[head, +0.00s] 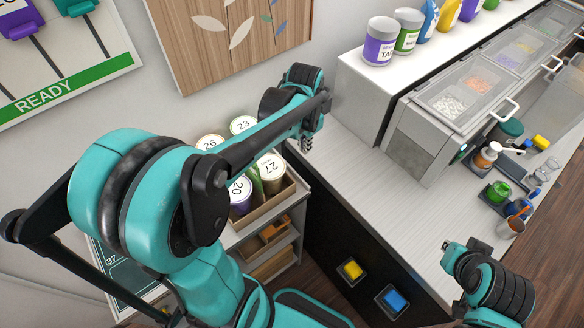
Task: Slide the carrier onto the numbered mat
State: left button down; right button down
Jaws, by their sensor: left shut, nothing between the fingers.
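The carrier (272,208) is a tan open box on a shelf unit's top, left of the counter. It holds several lidded cups, with 26, 23, 20 and 27 readable on their lids. My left arm hides part of it. My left gripper (306,145) is shut and empty, beyond the carrier's right back side, near the counter edge; I cannot tell whether it touches. A dark mat marked 37 (113,262) shows at the lower left, mostly hidden behind my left arm. My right gripper (447,246) is at the lower right, over the counter's front end; its fingers are unclear.
The pale counter (365,185) is clear in its middle. A grey topping station (425,140) stands behind it, with bottles and small tools at right. Yellow (351,270) and blue (393,300) buttons are on the dark front panel. A READY board (60,85) hangs at left.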

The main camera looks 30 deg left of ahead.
pick_arm(q)
jog(key=shift+m+g, duration=0.4)
jog(key=shift+g, duration=0.2)
jog(key=a+f, duration=0.1)
jog(key=f, duration=0.3)
jog(key=a+f+b, duration=0.1)
jog(key=f, duration=0.3)
jog(key=a+f, duration=0.1)
jog(key=f, duration=0.4)
jog(key=shift+s+b, duration=0.3)
jog(key=shift+b, duration=0.1)
jog(key=shift+s+a+r, duration=0.1)
jog(key=shift+s+a, duration=0.1)
jog(key=shift+s, duration=0.3)
